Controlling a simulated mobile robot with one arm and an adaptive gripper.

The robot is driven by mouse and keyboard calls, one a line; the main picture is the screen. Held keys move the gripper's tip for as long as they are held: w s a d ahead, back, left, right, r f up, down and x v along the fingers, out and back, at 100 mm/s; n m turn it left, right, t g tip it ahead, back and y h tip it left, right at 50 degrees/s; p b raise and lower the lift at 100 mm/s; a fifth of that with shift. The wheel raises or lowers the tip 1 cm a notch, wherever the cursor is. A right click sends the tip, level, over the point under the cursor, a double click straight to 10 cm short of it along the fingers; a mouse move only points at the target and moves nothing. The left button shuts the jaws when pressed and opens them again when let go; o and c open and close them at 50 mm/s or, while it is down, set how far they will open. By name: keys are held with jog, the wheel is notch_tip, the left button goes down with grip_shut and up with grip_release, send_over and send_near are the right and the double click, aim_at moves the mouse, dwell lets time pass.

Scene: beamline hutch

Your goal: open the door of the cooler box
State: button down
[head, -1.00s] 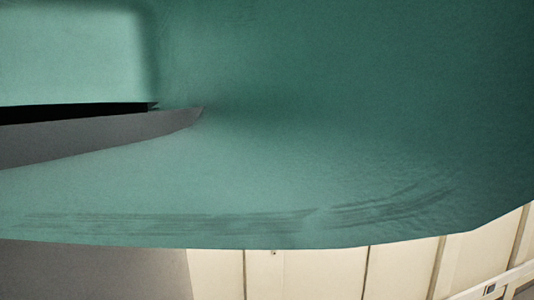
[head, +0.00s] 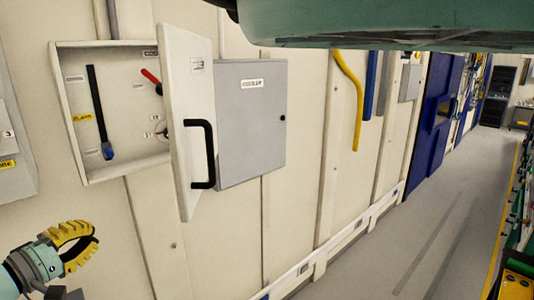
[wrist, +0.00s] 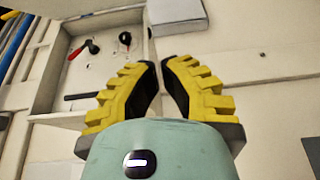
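A cream wall box (head: 70,150) has its door (head: 188,120) swung well open, with a black bar handle (head: 210,155) on the door. Inside are a long black lever with a blue end, a red lever and small dials. A grey box (head: 250,140) with a black knob hangs shut, partly behind that door. My gripper (head: 96,238), with yellow ribbed fingers, is below and left of the open box, touching nothing. Its tips (wrist: 159,63) nearly meet, with nothing between them.
Another grey box (head: 12,140) is at the left edge. A yellow pipe (head: 350,90) and blue pipe (head: 371,85) hang down the panelled wall right of the boxes. A rail (head: 345,237) runs low along the wall. The floor (head: 440,200) is clear toward a blue door (head: 432,130).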

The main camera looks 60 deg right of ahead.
jog(key=s+r+m+g+p, duration=0.1)
jog(key=s+r+m+g, duration=0.3)
jog(key=s+r+g, duration=0.15)
jog(key=s+d+p, duration=0.2)
jog(key=d+p, duration=0.4)
jog(key=s+d+f+p, duration=0.1)
jog(key=s+d+p, duration=0.2)
jog(key=d+p, duration=0.3)
jog(key=shift+s+d, duration=0.3)
jog(key=shift+d, duration=0.1)
jog(key=shift+d+f+b, duration=0.1)
jog(key=shift+b, duration=0.4)
